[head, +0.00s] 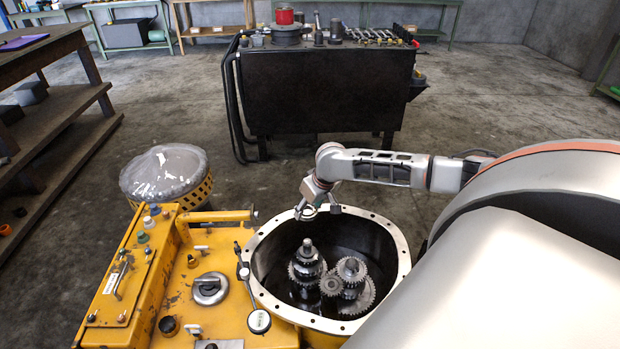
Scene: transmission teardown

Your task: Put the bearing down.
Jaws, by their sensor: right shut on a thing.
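My right gripper (318,209) hangs above the far rim of the open transmission housing (398,238). It is shut on the bearing (307,213), a small metal ring that shows only partly between the fingers. The bearing is in the air, apart from the gears below. Inside the housing stand a gear stack on a shaft (307,264), a second gear stack (353,272) and a small gear (332,285). My left gripper is out of view.
The yellow machine body (225,262) with a round cap (209,289) lies left of the housing. A plastic-covered basket (165,172) stands behind it. A dark workbench (330,90) with tools is at the back. Wooden shelves (62,130) are at left. Open floor lies between.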

